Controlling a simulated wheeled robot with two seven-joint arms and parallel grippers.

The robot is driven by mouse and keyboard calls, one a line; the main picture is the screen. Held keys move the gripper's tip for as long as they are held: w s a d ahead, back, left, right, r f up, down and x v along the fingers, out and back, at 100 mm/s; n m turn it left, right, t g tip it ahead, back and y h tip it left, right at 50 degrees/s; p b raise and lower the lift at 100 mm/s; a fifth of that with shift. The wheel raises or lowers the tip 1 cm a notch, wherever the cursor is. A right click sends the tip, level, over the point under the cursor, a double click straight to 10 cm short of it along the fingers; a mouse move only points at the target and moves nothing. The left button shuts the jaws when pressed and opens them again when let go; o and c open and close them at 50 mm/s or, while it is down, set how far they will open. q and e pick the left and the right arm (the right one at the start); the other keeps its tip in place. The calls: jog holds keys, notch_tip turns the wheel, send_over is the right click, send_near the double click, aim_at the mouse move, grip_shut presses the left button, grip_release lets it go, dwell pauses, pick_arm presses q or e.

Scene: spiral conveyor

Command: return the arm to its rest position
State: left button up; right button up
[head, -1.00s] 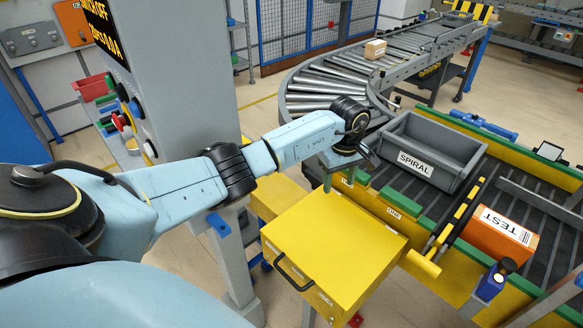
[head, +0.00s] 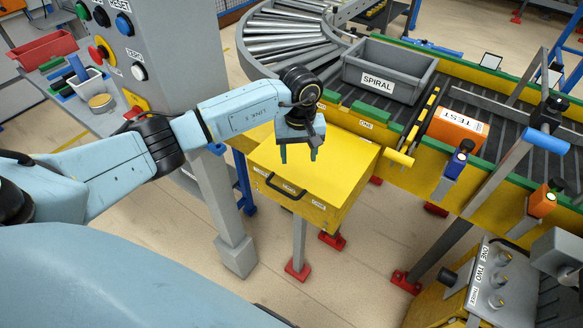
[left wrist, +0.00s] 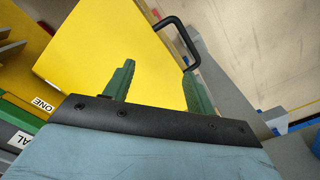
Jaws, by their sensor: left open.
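My left arm comes in from the left in the head view. My left gripper (head: 300,153) hangs over the top of a yellow box (head: 330,172) with a dark handle on its front. The gripper's green fingers point down, apart, with nothing between them. The left wrist view shows the two open fingers (left wrist: 155,88) with the yellow lid (left wrist: 100,45) and the dark handle (left wrist: 178,38) beyond them. Whether the fingertips touch the lid cannot be told. My right gripper does not show.
A grey bin marked SPIRAL (head: 388,70) and an orange TEST box (head: 457,130) sit on the conveyor (head: 510,130) at the right. A grey button column (head: 175,60) stands left of the gripper. A curved roller conveyor (head: 285,35) lies behind. Floor is open in front of the yellow box.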

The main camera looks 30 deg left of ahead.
pick_arm(q)
jog(key=shift+s+d+f+m, duration=0.25)
jog(key=shift+s+f+m, duration=0.05)
jog(key=shift+s, duration=0.4)
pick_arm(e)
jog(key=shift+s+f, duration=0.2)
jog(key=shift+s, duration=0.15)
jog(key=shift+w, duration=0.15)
